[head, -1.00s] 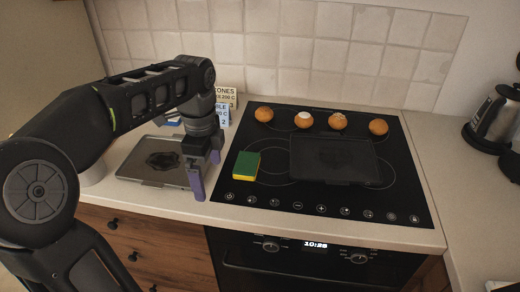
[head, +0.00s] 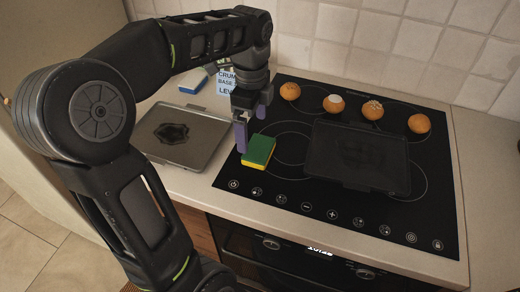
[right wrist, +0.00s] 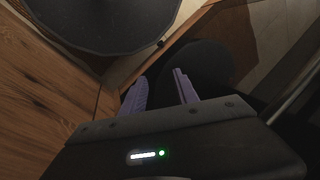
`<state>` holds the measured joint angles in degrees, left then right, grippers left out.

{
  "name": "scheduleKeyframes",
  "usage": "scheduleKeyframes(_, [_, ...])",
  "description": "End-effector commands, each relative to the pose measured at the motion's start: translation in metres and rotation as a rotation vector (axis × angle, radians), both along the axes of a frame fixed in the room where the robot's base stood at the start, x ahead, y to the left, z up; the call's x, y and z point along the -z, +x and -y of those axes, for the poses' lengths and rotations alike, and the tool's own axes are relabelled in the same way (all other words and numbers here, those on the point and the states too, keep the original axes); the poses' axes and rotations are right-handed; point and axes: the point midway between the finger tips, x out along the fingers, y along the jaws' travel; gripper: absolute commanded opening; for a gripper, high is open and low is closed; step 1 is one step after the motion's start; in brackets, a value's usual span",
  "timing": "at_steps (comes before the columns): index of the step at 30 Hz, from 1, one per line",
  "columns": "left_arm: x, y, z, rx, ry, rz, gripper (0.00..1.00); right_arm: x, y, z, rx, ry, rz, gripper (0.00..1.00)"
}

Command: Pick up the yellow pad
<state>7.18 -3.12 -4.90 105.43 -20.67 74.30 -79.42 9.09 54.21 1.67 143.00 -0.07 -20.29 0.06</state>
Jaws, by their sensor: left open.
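The yellow pad (head: 258,152) is a sponge with a green top and a yellow underside. It lies on the left front part of the black cooktop in the head view. My left gripper (head: 252,122) is open just behind and above the pad, with its purple fingers spread. One finger comes down close to the pad's left end; I cannot tell whether it touches. Nothing is between the fingers. My right gripper (right wrist: 161,80) shows in the right wrist view with its fingers apart and empty, low beside wooden cabinet fronts.
A dark flat tray (head: 357,155) lies on the cooktop (head: 430,215) right of the pad. Several muffins (head: 333,103) line its back. A grey tray (head: 207,142) with a dark patch lies on the counter at left. A label card (head: 222,85) and a blue pad (head: 193,82) are behind.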

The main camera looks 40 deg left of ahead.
Motion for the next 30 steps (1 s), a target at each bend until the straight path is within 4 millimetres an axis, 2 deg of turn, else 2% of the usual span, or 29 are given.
scheduleKeyframes(4, [0.013, 0.000, 0.000, -0.001, 0.000, -0.001, 1.00, -0.001, 0.000, 0.000, 0.000, 0.000, 0.000, 0.36])
scheduleKeyframes(14, [0.016, 0.000, 0.000, 0.000, 0.000, -0.001, 1.00, -0.001, 0.000, 0.000, 0.000, 0.000, 0.000, 0.36])
scheduleKeyframes(17, [0.024, 0.000, 0.000, 0.000, 0.000, -0.003, 1.00, -0.004, 0.000, 0.000, 0.000, 0.000, 0.000, 0.36])
scheduleKeyframes(24, [0.059, 0.001, 0.000, -0.001, 0.000, -0.004, 1.00, -0.009, 0.000, 0.000, 0.001, -0.001, -0.001, 0.36])
scheduleKeyframes(30, [0.066, 0.002, 0.000, -0.001, 0.000, -0.001, 1.00, -0.008, 0.000, 0.000, 0.001, -0.001, -0.001, 0.36])
